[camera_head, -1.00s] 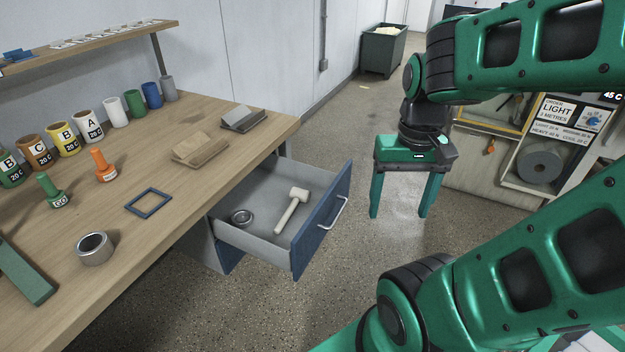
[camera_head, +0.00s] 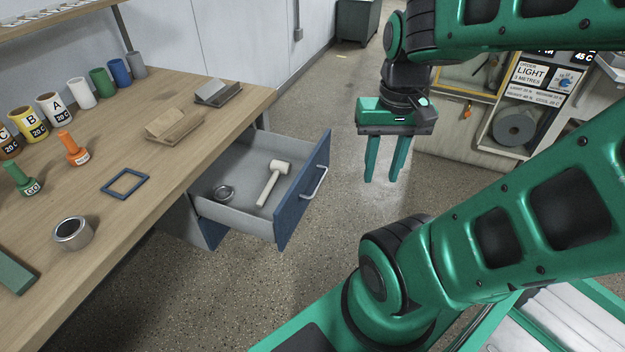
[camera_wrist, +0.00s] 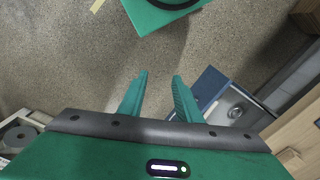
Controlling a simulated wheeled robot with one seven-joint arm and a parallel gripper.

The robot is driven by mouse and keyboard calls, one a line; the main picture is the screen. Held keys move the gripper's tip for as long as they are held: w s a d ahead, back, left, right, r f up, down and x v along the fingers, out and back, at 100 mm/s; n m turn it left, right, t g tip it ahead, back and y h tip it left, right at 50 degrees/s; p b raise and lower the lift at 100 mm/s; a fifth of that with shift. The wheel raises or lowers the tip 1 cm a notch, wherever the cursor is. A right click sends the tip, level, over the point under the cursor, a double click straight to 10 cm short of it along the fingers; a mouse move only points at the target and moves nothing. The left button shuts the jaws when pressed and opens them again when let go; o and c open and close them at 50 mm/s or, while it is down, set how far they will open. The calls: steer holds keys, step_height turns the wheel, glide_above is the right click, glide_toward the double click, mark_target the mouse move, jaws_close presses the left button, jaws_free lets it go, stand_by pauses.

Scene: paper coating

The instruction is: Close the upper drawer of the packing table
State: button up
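The packing table (camera_head: 150,190) stands at the left with its upper drawer (camera_head: 240,214) pulled out. The drawer has grey walls, a blue front (camera_head: 303,190) and a silver bar handle (camera_head: 315,183). A pale mallet (camera_head: 270,183) and a small round metal tin (camera_head: 223,194) lie inside. My gripper (camera_head: 385,178) hangs fingers down over the floor, to the right of the drawer front and apart from it. It is partly open and empty. In the wrist view, my gripper (camera_wrist: 160,85) shows a gap between its fingers, with the blue drawer front (camera_wrist: 207,88) just right of them.
On the tabletop are a blue square frame (camera_head: 124,182), a metal ring (camera_head: 72,233), wooden blocks (camera_head: 173,125), stamps and several coloured cups. A grey-green bin (camera_head: 357,22) stands at the back. Shelving with a grey roll (camera_head: 513,129) is at right. Floor around my gripper is clear.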

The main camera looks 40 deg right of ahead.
steer(key=w+m, duration=0.1)
steer(key=w+d+f+m, duration=0.1)
steer(key=w+d+m, duration=0.1)
steer(key=w, duration=0.1)
steer(key=shift+w+f, duration=0.1)
steer(key=shift+f, duration=0.05)
jaws_close()
steer(key=w+d+f+m+t+y, duration=0.1)
steer(key=w+d+f+m+t, duration=0.1)
steer(key=w+d+f+m, duration=0.6)
steer(key=w+d+f+m+t+y, duration=0.1)
steer(key=w+d+f+m+t, duration=0.1)
steer(key=w+d+f+m, duration=0.65)
steer(key=w+a+f+m, duration=0.3)
steer(key=w+a+f, duration=0.4)
steer(key=w+a, duration=0.1)
steer(key=shift+w+f, duration=0.2)
